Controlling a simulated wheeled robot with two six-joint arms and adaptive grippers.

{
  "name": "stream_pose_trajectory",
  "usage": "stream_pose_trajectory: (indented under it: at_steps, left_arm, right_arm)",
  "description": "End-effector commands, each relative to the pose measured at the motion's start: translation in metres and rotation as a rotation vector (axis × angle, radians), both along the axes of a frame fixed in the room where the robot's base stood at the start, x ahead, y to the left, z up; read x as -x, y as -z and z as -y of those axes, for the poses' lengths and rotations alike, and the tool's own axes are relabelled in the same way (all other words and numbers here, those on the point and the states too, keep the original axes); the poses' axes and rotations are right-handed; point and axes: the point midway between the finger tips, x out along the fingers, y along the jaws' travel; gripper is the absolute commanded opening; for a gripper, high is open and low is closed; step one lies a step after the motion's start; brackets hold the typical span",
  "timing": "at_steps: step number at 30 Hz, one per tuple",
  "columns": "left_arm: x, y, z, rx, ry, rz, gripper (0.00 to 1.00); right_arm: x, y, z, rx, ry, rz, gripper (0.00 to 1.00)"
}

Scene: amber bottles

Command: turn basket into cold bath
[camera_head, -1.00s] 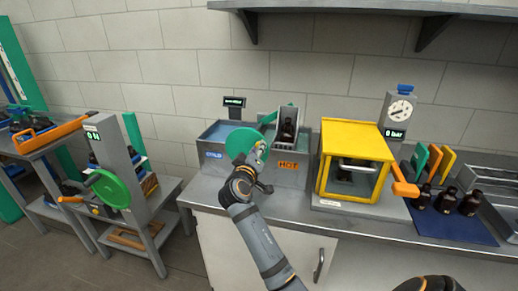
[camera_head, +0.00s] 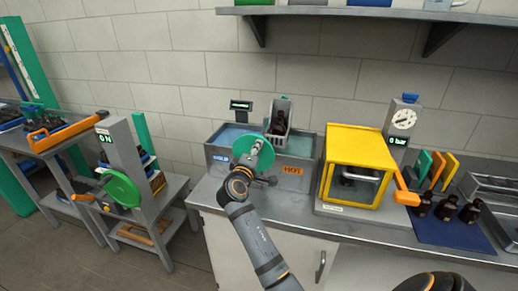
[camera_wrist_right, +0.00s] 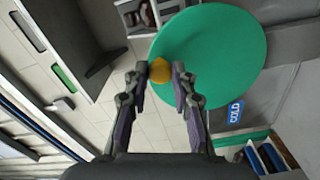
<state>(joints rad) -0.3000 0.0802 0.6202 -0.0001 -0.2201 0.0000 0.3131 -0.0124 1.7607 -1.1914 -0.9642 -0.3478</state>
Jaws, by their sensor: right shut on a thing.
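The grey basket (camera_head: 279,116) holds a dark amber bottle and hangs tilted above the bath unit, behind the green wheel. The cold bath (camera_head: 228,134), with bluish liquid and a COLD label, is on the left. The hot bath (camera_head: 302,148), with an orange HOT label, is on the right. My right gripper (camera_head: 257,146) is at the green wheel (camera_head: 242,147) on the front of the unit. In the right wrist view, my right gripper (camera_wrist_right: 160,72) is shut on the wheel's yellow-orange knob (camera_wrist_right: 160,68). My left gripper is not in view.
A yellow box (camera_head: 352,165) with an orange handle stands right of the baths. Several amber bottles (camera_head: 446,208) stand on a blue mat (camera_head: 435,232) farther right. A grey stand with another green wheel (camera_head: 122,188) is at the left. A shelf hangs above.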

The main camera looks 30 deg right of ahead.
Motion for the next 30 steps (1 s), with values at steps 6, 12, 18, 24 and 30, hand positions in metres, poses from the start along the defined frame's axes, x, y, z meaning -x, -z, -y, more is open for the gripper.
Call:
stream_pose_trajectory:
  at_steps: [6, 12, 18, 24, 30]
  left_arm:
    - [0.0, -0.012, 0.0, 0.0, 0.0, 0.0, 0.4]
    - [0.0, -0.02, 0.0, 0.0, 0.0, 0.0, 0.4]
    - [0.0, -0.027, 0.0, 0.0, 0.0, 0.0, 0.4]
    - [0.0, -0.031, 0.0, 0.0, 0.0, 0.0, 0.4]
    - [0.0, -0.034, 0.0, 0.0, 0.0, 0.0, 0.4]
  right_arm:
    - [-0.006, -0.009, -0.004, 0.073, -0.003, -0.076, 0.0]
    - [-0.01, -0.01, -0.008, 0.136, -0.002, -0.151, 0.0]
    - [-0.015, -0.011, -0.012, 0.193, -0.003, -0.217, 0.0]
    - [-0.018, -0.012, -0.015, 0.239, -0.002, -0.268, 0.0]
    - [-0.02, -0.012, -0.017, 0.266, -0.002, -0.301, 0.0]
